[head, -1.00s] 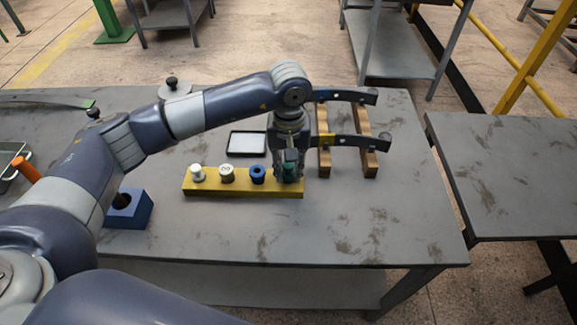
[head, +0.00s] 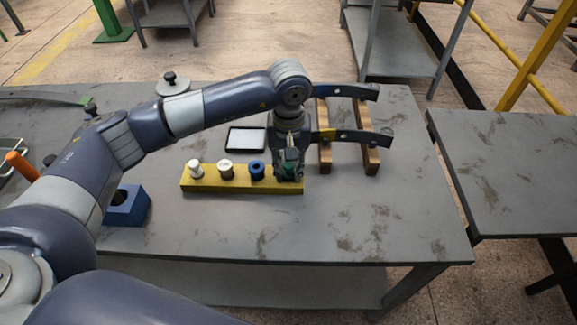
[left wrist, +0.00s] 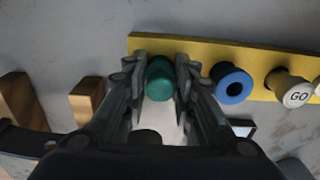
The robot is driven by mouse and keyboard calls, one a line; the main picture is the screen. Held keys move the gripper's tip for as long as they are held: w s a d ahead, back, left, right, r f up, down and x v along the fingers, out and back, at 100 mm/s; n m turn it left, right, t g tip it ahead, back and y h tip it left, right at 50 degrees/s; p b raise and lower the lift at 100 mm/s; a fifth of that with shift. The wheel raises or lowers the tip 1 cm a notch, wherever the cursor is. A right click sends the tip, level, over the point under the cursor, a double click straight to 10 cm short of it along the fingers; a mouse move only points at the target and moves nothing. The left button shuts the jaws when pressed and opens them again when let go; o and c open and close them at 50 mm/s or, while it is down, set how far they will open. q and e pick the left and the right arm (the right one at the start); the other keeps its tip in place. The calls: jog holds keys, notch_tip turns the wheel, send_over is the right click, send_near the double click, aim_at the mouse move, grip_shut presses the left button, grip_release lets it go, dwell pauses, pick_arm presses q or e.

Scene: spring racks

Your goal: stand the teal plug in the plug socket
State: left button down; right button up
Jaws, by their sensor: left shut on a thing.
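The teal plug (head: 291,156) is at the right end of the yellow rack. It also shows in the left wrist view (left wrist: 160,80), between the fingers. My left gripper (head: 288,172) points down over that end and is shut on the plug. The fingers hide much of the plug in the head view, and I cannot tell whether its foot is clear of the rack. A blue block (head: 125,208) with a dark opening, which looks like the plug socket, stands at the left, partly behind my arm. My right gripper is not in view.
The yellow rack (head: 240,185) also holds a white piece (head: 195,170), a grey "GO" piece (head: 226,170) and a blue ringed piece (head: 257,170). A black-rimmed tray (head: 246,140) lies behind. Wooden rails (head: 369,150) with dark springs stand right. The front table area is clear.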

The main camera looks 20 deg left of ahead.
pick_arm(q)
jog(key=shift+f, duration=0.1)
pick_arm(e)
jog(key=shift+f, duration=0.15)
pick_arm(q)
jog(key=c, duration=1.2)
grip_release()
jog(key=shift+c, duration=0.2)
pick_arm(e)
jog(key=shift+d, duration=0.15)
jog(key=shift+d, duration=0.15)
